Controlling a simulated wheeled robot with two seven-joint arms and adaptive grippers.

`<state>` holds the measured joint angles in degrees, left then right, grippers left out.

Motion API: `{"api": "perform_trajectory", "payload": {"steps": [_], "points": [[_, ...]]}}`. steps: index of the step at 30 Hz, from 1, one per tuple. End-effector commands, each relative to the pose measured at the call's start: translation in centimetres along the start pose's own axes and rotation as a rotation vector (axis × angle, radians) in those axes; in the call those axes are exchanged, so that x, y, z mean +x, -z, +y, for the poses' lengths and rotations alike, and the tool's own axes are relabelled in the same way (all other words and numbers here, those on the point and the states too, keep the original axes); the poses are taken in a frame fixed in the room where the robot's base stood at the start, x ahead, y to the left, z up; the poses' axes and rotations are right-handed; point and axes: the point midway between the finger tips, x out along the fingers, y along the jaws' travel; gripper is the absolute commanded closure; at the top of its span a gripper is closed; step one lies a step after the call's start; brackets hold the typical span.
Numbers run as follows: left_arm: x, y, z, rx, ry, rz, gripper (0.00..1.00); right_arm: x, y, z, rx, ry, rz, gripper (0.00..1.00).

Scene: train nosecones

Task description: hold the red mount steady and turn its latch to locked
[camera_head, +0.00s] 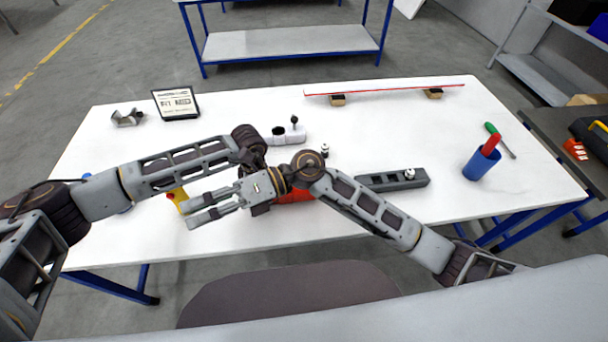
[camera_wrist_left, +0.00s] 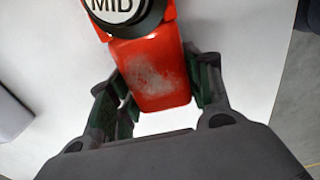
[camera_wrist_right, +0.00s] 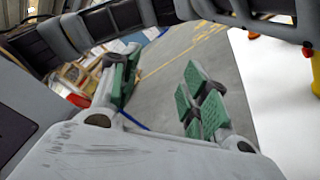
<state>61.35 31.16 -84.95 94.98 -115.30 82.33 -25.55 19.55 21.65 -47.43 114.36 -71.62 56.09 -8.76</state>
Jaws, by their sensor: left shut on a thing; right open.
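The red mount (camera_head: 296,196) lies on the white table, mostly hidden behind my right arm in the head view. In the left wrist view the mount (camera_wrist_left: 150,70) has a worn red end and a round cap (camera_wrist_left: 115,8) lettered "MID". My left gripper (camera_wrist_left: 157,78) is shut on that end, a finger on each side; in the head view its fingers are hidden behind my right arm. My right gripper (camera_head: 188,209) is open and empty, pointing left above the table, left of the mount. It also shows open in the right wrist view (camera_wrist_right: 152,80). I cannot make out the latch's position.
A yellow piece (camera_head: 177,196) stands just beyond my right fingers. A dark grey block (camera_head: 395,181) with a silver knob lies to the right. A white block (camera_head: 288,138) and long red-edged bar (camera_head: 385,88) lie behind.

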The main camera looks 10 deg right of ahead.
Motion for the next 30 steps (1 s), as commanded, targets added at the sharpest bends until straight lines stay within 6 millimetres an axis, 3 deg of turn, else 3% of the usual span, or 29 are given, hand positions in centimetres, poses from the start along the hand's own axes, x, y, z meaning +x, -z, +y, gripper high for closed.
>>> {"api": "perform_trajectory", "payload": {"steps": [14,30], "points": [[-0.1,0.0,0.0,0.0,-0.001,-0.001,0.79,-1.6,-2.3,0.5,0.311,-0.122,-0.27,0.54],[-0.1,0.0,0.0,0.0,-0.001,-0.001,0.79,-6.0,-3.9,-1.1,0.671,-0.273,-0.57,0.54]]}}
